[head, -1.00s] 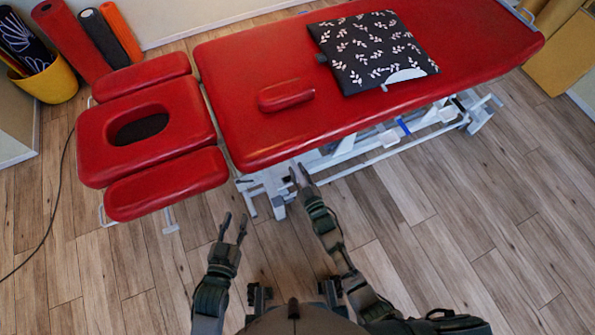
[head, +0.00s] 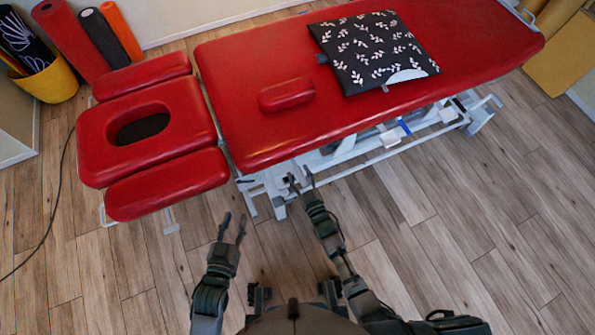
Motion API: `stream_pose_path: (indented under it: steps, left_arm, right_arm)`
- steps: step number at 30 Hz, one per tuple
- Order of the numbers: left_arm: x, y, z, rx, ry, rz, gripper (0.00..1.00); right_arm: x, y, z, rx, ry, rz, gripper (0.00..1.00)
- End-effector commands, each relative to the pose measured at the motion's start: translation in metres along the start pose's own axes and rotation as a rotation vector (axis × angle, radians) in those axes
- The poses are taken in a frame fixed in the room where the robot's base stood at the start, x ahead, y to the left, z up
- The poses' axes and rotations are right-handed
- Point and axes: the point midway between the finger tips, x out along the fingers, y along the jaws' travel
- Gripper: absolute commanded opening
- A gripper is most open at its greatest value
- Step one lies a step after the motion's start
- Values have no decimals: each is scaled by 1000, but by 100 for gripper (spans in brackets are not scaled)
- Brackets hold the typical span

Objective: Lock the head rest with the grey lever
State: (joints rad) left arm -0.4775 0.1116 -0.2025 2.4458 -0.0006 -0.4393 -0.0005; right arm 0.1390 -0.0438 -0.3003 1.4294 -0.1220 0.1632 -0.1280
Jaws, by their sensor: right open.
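The red head rest (head: 90,152) has an oval face hole and a separate pad on either side; it joins the left end of the red treatment table (head: 240,130). A light grey lever (head: 171,222) hangs below the head rest's near pad. My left gripper (head: 234,217) is open and empty over the floor, to the right of the lever and apart from it. My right gripper (head: 300,177) is open by the table's near edge, in front of the white frame. I cannot tell whether it touches the frame.
A small red cushion (head: 286,94) and a black leaf-patterned pillow (head: 372,50) lie on the table. A yellow bin (head: 50,82) and rolled mats (head: 75,40) stand at the far left. A dark cable (head: 62,170) runs along the floor. The near floor is clear.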

Motion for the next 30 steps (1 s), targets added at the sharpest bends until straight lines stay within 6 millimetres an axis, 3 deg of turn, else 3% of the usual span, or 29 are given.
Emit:
stream_pose_path:
  steps: [6, 13, 18, 30]
  left_arm:
    - [0, 0, 0, 0, -1, 0, 36]
    - [0, 0, 0, -1, -2, 0, 36]
    - [0, 0, 0, -1, -2, 0, 36]
    - [1, 0, 1, -1, -3, 0, 36]
  right_arm:
    - [-50, -1, 2, 0, -4, -2, 51]
    - [-91, -1, 2, 0, -5, -2, 51]
    - [-104, -1, 2, 0, -3, -1, 51]
    - [-104, -1, 2, 0, -3, -1, 51]
